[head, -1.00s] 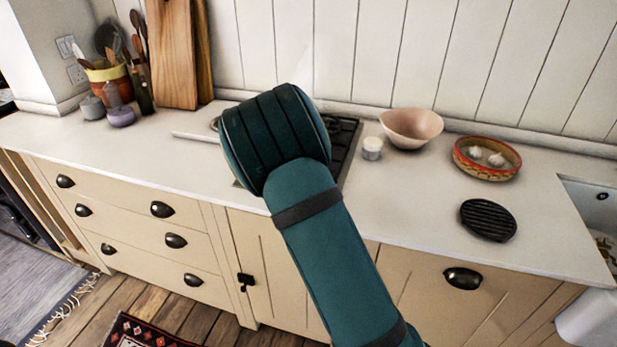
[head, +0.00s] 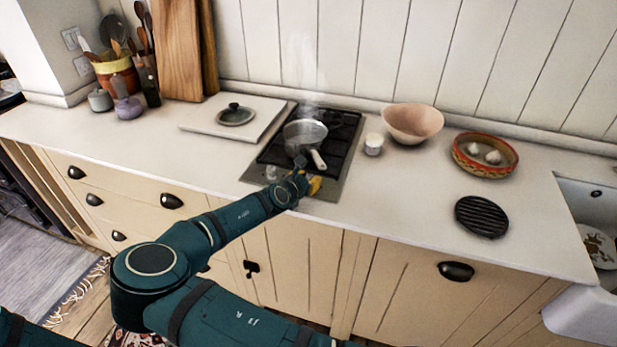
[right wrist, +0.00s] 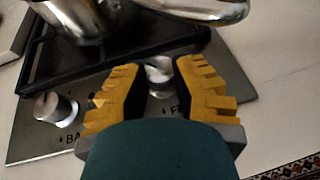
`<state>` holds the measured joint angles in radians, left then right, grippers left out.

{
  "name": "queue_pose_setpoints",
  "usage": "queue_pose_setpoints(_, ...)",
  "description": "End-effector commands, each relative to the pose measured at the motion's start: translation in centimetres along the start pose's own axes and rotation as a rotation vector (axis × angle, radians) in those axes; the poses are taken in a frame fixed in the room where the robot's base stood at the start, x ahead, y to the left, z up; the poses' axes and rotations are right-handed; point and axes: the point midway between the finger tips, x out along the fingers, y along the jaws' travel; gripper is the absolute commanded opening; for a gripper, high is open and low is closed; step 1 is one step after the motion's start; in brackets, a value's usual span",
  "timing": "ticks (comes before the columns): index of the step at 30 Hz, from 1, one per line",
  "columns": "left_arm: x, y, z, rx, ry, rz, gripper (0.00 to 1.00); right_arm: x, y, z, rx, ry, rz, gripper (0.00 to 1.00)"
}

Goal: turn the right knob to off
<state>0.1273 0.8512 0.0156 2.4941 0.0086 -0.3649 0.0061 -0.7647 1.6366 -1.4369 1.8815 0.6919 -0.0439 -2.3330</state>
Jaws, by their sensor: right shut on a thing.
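The gas hob (head: 333,188) is set in the counter, with a steaming saucepan (head: 303,133) on its grate. My right gripper (head: 314,184) is at the hob's front edge, its yellow fingers below the pan handle. In the right wrist view its fingers (right wrist: 150,85) stand on either side of the silver right knob (right wrist: 159,72) and are shut on it. The knob's pointer is hard to make out, and the lettering by it is partly covered. The left knob (right wrist: 56,107) stands clear, beside the letters "BA". My left gripper is out of view.
The pan handle (head: 319,160) sticks out toward the front, just above my right gripper. A white board with a lid (head: 236,114) lies left of the hob. A small white jar (head: 374,144), pink bowl (head: 412,123) and black trivet (head: 481,216) are to the right.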

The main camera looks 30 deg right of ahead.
Motion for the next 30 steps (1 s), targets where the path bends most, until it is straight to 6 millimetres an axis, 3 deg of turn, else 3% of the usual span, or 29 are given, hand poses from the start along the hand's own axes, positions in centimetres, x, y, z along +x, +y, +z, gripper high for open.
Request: queue_pose_setpoints(30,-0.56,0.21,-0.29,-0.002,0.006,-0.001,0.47,0.56,0.72,-0.09,0.263,0.006,-0.638,0.0)
